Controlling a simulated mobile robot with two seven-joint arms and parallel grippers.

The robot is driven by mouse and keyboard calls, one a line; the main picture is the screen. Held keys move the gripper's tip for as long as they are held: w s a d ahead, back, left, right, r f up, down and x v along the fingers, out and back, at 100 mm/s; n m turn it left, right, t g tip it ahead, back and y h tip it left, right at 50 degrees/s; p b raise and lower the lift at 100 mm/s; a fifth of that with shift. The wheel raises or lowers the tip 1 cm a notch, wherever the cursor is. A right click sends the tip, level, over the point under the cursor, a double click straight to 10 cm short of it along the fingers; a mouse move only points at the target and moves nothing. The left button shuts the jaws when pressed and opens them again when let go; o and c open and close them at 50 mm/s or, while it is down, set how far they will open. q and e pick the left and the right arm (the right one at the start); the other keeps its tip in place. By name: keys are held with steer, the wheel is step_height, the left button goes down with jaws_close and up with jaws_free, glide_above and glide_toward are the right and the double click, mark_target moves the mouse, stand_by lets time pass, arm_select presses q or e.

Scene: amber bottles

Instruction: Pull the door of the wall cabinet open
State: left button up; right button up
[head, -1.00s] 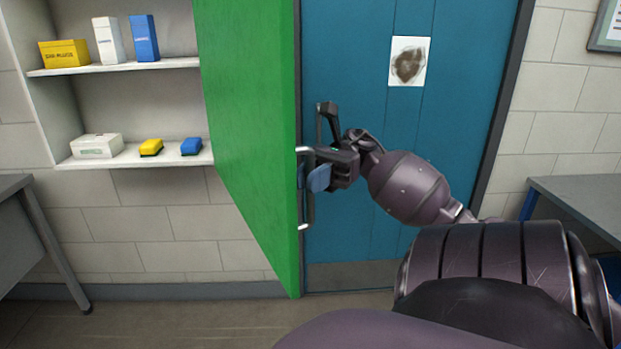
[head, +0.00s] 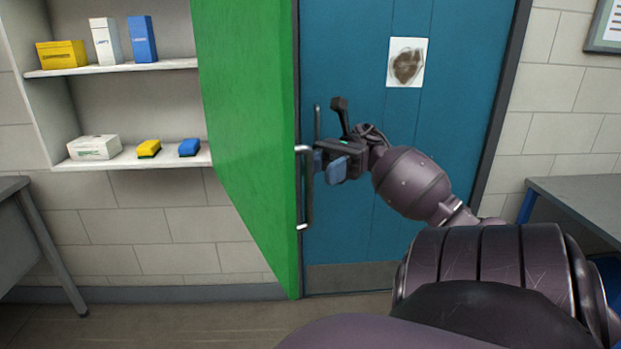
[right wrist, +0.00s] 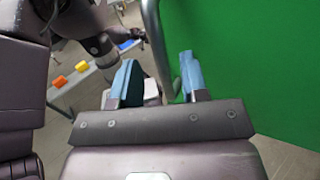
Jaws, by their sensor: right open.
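The green cabinet door (head: 245,130) stands wide open, swung out from the wall cabinet, whose shelves (head: 130,160) show at the left. Its metal bar handle (head: 308,195) is on the door's right-hand face near the free edge. My right gripper (head: 326,164) is open just right of the handle, its blue-padded fingers pointing at it. In the right wrist view the handle bar (right wrist: 155,45) runs down between the open fingers (right wrist: 158,78), nearer the right one. Whether it touches a finger I cannot tell. The green door fills the right of that view.
Boxes (head: 62,54) and sponges (head: 149,148) stand on the cabinet shelves. A blue door (head: 365,240) with a paper sheet (head: 406,62) is behind my right arm. Tables stand at left (head: 30,230) and right (head: 575,195). The floor below the green door is clear.

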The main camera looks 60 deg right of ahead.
steer(key=s+d, duration=0.1)
steer(key=d, duration=0.5)
steer(key=shift+s+d+b, duration=0.15)
steer(key=shift+d+b, duration=0.2)
steer(key=shift+b, duration=0.1)
